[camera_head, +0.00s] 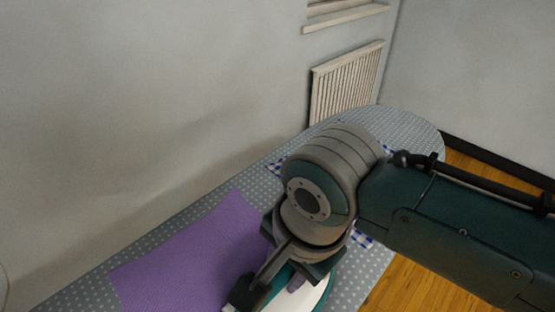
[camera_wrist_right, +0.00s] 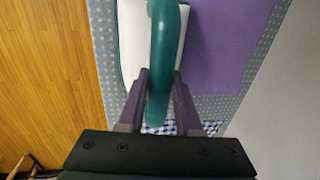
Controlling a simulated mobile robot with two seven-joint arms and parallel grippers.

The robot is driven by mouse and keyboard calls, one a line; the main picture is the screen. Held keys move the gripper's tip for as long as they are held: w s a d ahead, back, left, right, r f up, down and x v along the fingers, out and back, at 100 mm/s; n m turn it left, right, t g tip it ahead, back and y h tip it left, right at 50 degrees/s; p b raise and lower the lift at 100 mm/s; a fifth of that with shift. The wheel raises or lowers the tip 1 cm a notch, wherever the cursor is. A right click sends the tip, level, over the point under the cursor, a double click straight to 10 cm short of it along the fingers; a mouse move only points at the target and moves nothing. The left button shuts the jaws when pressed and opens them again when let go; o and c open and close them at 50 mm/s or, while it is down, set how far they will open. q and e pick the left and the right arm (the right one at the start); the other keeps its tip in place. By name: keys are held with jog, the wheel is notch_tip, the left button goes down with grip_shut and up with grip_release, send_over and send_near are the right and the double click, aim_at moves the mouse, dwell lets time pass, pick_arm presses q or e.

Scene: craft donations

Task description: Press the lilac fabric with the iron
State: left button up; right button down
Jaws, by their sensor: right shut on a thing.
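The lilac fabric (camera_head: 185,260) lies flat on a grey dotted ironing board (camera_head: 412,128) in the head view. It also shows in the right wrist view (camera_wrist_right: 228,50). My right gripper (camera_head: 270,285) is over the board at the fabric's right edge, partly hidden by its own wrist. In the right wrist view its fingers (camera_wrist_right: 160,92) are shut on the teal handle of the iron (camera_wrist_right: 133,45). The iron has a white body and sits beside or partly over the fabric's edge; I cannot tell whether its sole touches. My left gripper is not in view.
A blue checked cloth (camera_head: 362,238) lies on the board, partly hidden behind my right wrist. A wall runs along the board's far side, with a white radiator (camera_head: 346,82). Wooden floor (camera_head: 420,285) shows on the near side.

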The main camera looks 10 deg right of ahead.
jog(key=s+a, duration=0.1)
jog(key=a, duration=0.1)
jog(key=s+a+p, duration=0.1)
jog(key=s+a, duration=0.1)
jog(key=shift+r, duration=0.1)
jog(key=shift+s+a+p, duration=0.35)
jog(key=shift+s+a, duration=0.25)
jog(key=shift+a, duration=0.15)
